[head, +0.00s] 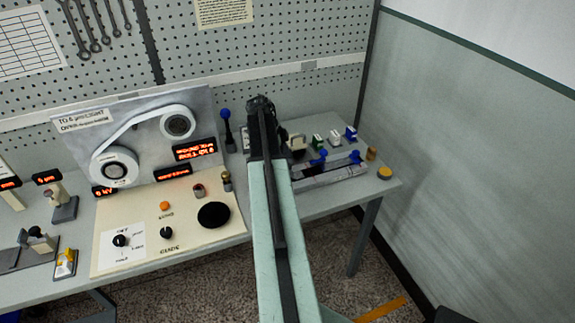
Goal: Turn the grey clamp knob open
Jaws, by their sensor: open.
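My mint-green arm reaches up the middle of the picture over the bench, and my gripper (261,104) is at its far end, small and dark. The gripper is open, with no object seen between its jaws. A grey clamp-like fixture (325,173) with blue knobs (355,157) lies on the bench just right of the arm. A pale grey block-like piece (297,142) stands close beside the arm, partly hidden by it. I cannot tell for sure which part is the grey clamp knob. The arm hides the bench below the gripper.
A winding panel (148,112) with two reels stands left of the arm, behind a cream control box (137,260) with several knobs. A blue-topped lever (225,117) stands near the gripper. Small blocks (335,137) and a yellow button (384,172) are at right. A grey wall (470,150) bounds the right.

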